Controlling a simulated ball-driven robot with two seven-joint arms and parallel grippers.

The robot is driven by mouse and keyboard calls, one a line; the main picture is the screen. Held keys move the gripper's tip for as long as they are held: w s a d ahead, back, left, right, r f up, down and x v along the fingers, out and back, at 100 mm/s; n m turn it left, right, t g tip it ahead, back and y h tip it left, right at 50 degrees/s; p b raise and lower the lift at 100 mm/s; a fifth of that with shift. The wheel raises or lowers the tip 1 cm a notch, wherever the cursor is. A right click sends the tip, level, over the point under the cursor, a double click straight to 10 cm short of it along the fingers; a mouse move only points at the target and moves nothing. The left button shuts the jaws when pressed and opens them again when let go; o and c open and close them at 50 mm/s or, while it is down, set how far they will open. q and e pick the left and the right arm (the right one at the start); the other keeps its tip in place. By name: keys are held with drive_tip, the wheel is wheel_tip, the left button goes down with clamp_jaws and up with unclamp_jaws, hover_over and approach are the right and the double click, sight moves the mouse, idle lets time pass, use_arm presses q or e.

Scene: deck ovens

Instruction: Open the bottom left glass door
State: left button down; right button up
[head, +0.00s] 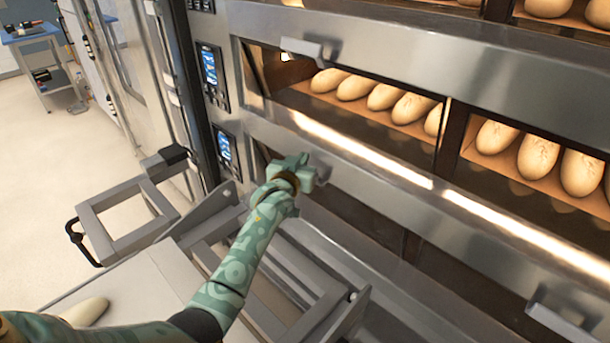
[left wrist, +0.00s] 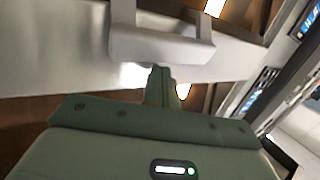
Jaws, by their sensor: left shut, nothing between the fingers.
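The bottom left glass door (head: 352,217) is the dark pane under a wide steel band in the head view, partly hidden by my left arm. It looks shut. Its grey bracket handle (head: 323,172) shows just right of my left gripper (head: 303,170). In the left wrist view the handle (left wrist: 160,45) is large, a bar standing out from the steel front. My left gripper (left wrist: 161,75) is shut and empty, its fingertips just below the handle bar in that view. I cannot tell whether they touch it. My right gripper is not in view.
The deck above holds several loaves (head: 385,97) behind glass, with its own handle (head: 303,47). Another handle (head: 560,322) is at lower right. Blue control panels (head: 225,148) line the left. A steel loader frame (head: 125,215) stands left of my arm.

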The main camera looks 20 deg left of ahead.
use_arm(q)
drive_tip(key=shift+f, duration=0.15)
drive_tip(key=shift+s+f+b, duration=0.1)
drive_tip(key=shift+f+b, duration=0.35)
drive_tip(key=shift+f, duration=0.35)
drive_tip(key=shift+s+f, duration=0.2)
drive_tip(key=shift+f, duration=0.3)
drive_tip(key=shift+w+f+b, duration=0.15)
drive_tip(key=shift+f+b, duration=0.75)
drive_tip(key=shift+f, duration=0.45)
drive_tip(key=shift+r, duration=0.25)
drive_tip(key=s+r+p, duration=0.1)
drive_tip(key=s+p, duration=0.6)
drive_tip(key=shift+d+r, duration=0.25)
drive_tip(key=shift+d, duration=0.1)
